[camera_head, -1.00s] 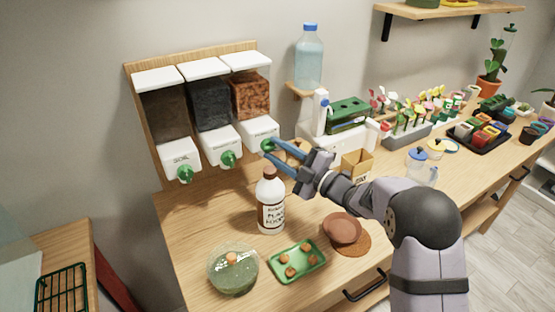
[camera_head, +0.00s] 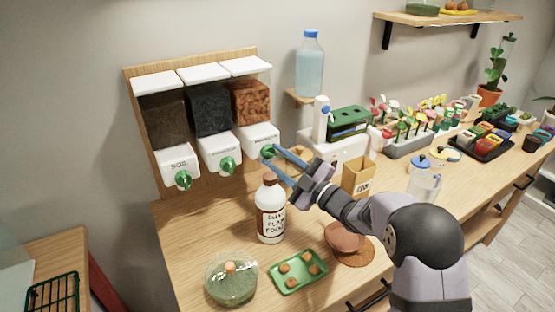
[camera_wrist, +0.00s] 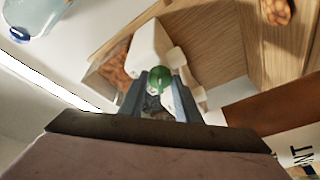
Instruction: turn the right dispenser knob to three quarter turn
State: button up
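The right dispenser (camera_head: 252,103) holds orange-brown chunks behind a clear wall and has a white front. Its green knob (camera_head: 267,151) sits low on that front; the knob also shows in the wrist view (camera_wrist: 160,79). My gripper (camera_head: 271,156) is at this knob with its two blue fingers spread apart. In the wrist view my fingers (camera_wrist: 160,96) stand on either side of the knob, with space between them, and do not look clamped on it. I cannot tell the knob's exact angle. The middle knob (camera_head: 228,166) and left knob (camera_head: 183,180) are also green.
A white plant food bottle (camera_head: 270,210) stands just below my gripper. A cardboard box (camera_head: 357,176) is right of it. A green tray (camera_head: 297,285), a round tub (camera_head: 231,284) and a terracotta pot (camera_head: 344,237) are in front. A blue-capped bottle (camera_head: 310,65) stands above.

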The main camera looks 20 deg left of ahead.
jog(key=o, duration=0.4)
jog(key=b+v, duration=0.2)
jog(key=v, duration=0.5)
jog(key=shift+s+d+f, duration=0.1)
jog(key=shift+d, duration=0.05)
